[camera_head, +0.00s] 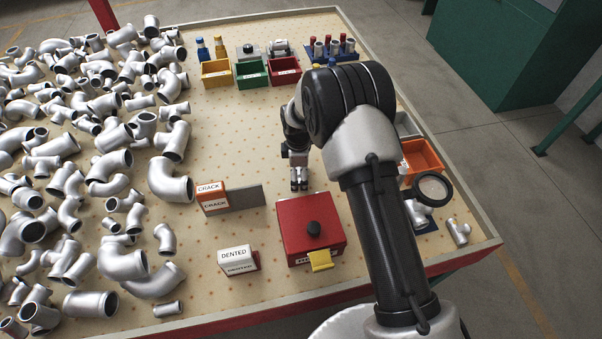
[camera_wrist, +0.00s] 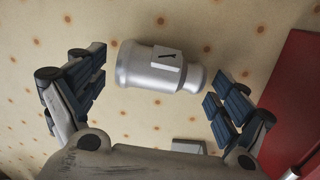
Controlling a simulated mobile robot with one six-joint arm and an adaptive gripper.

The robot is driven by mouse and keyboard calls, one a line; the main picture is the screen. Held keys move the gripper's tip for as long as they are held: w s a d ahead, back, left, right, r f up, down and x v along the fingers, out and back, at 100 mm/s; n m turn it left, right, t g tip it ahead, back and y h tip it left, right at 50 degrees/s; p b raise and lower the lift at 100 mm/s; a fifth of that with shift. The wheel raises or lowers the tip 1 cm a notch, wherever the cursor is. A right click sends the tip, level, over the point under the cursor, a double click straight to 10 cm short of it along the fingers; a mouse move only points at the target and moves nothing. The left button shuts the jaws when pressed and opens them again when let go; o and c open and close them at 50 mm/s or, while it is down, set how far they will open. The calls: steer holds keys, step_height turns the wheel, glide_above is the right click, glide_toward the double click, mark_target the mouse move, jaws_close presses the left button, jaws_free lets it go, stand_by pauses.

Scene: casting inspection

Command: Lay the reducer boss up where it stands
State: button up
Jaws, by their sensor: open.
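The reducer (camera_wrist: 158,75) is a silver casting lying on its side on the dotted tabletop, wide end to the left and narrow end to the right in the wrist view. Its flat boss (camera_wrist: 167,68), bearing a dark mark, faces up toward the wrist camera. My gripper (camera_wrist: 157,82) is open above it, one finger pair on each side, with visible gaps to the casting. In the head view my gripper (camera_head: 299,180) points down over the table; I cannot make out the reducer beneath it there.
A red box (camera_head: 294,223) with a black knob stands close by, also at right in the wrist view (camera_wrist: 293,95). A CRACK block (camera_head: 211,198) with a grey plate (camera_head: 248,197) and a DENTED block (camera_head: 237,260) stand nearby. Many castings (camera_head: 112,170) crowd the left.

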mark_target(299, 170)
steer(key=shift+r, duration=0.1)
steer(key=c, duration=1.5)
step_height(299, 170, up, 20)
steer(key=p, duration=0.5)
steer(key=shift+c, duration=0.2)
